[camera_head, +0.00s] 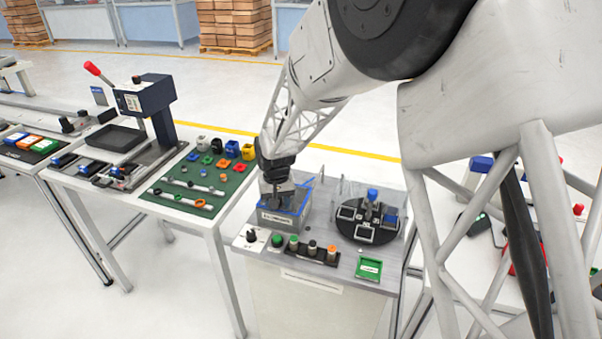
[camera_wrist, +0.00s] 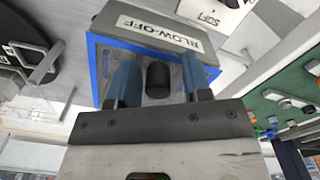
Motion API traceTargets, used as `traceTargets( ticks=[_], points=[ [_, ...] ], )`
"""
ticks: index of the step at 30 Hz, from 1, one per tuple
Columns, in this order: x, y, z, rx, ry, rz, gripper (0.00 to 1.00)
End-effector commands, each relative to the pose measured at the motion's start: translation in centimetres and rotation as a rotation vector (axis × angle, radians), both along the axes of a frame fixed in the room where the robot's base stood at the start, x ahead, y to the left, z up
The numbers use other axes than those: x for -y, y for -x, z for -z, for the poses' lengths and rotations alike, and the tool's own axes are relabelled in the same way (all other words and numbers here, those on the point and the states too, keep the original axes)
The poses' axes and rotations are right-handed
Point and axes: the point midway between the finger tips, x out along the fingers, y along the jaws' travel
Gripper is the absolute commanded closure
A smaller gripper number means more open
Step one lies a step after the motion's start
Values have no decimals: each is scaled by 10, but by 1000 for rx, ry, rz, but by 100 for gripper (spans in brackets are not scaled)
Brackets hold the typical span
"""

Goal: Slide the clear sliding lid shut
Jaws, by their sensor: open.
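The grey box labelled BLOW-OFF (camera_head: 285,220) stands at the left of the grey workstation top and has a blue rim. It also shows in the wrist view (camera_wrist: 160,33), upside down, with the blue rim (camera_wrist: 97,70) around its top. A short black knob (camera_wrist: 157,80) shows inside the rim. My gripper (camera_head: 277,203) is low over the box, pointing down. In the wrist view my gripper (camera_wrist: 159,72) is open, with one blue-grey finger on each side of the knob and small gaps visible. The clear lid is hard to make out, and its position is unclear.
Right of the box is a black round turntable (camera_head: 367,222) with several fixtures and a blue-topped post. Clear upright panels stand behind. A row of buttons (camera_head: 304,247) and a green tray (camera_head: 369,268) lie in front. A green mat (camera_head: 203,185) with parts is on the left table.

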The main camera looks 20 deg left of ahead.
Motion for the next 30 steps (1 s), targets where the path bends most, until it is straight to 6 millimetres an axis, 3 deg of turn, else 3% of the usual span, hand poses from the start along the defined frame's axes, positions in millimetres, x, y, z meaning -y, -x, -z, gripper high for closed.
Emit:
traceTargets(
  ticks=[30],
  points=[
    [0,0,-51,1,-1,0,55]
  ],
)
